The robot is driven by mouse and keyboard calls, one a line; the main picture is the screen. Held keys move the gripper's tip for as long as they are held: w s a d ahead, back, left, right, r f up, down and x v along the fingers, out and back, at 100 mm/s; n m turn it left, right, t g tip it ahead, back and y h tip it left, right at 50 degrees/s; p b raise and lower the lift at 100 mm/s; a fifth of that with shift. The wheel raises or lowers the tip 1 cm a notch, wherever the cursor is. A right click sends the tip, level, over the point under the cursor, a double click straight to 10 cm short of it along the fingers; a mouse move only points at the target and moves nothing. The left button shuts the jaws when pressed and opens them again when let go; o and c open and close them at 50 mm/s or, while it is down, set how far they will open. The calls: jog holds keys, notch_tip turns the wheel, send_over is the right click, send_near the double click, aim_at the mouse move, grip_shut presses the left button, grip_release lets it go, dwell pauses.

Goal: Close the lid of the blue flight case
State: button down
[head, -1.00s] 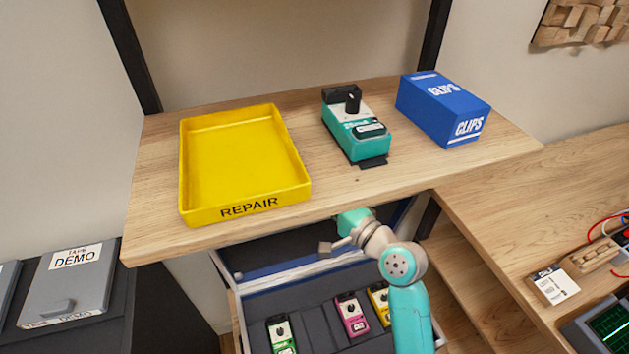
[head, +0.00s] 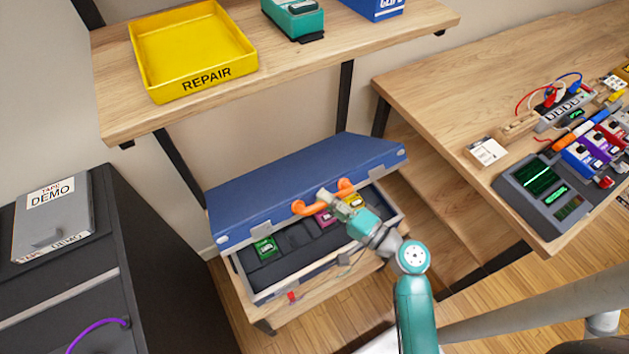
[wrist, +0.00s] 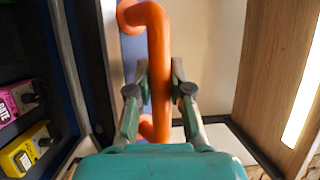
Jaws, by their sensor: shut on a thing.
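The blue flight case stands on a low stand, with its open base (head: 275,280) holding several pedals on dark padding. Its blue lid (head: 290,180) is partly lowered over the base and slants, leaving the front open. An orange handle (head: 304,209) sits on the lid's front edge. My gripper (head: 325,200) is at the handle. In the wrist view my gripper (wrist: 160,100) has its fingers on both sides of the orange handle (wrist: 158,60), shut on it. Part of the handle is hidden by the gripper in the head view.
A wooden shelf (head: 290,75) with a yellow REPAIR tray (head: 240,85) is above the case. A wooden bench (head: 440,90) with pedals and a scope (head: 545,190) stands to the right. A dark cabinet (head: 130,230) with a DEMO box (head: 50,225) stands to the left.

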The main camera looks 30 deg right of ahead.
jog(key=s+f+n+t+y, duration=0.1)
jog(key=s+f, duration=0.4)
jog(key=f, duration=0.6)
jog(key=s+f+n+t+y, duration=0.2)
jog(key=s+f, duration=0.3)
jog(key=f, duration=0.7)
jog(key=shift+f+t, duration=0.15)
jog(key=shift+t, duration=0.55)
jog(key=shift+a+f, duration=0.1)
jog(key=c, duration=1.1)
grip_release()
jog(key=shift+o, duration=0.2)
jog(key=shift+y, duration=0.3)
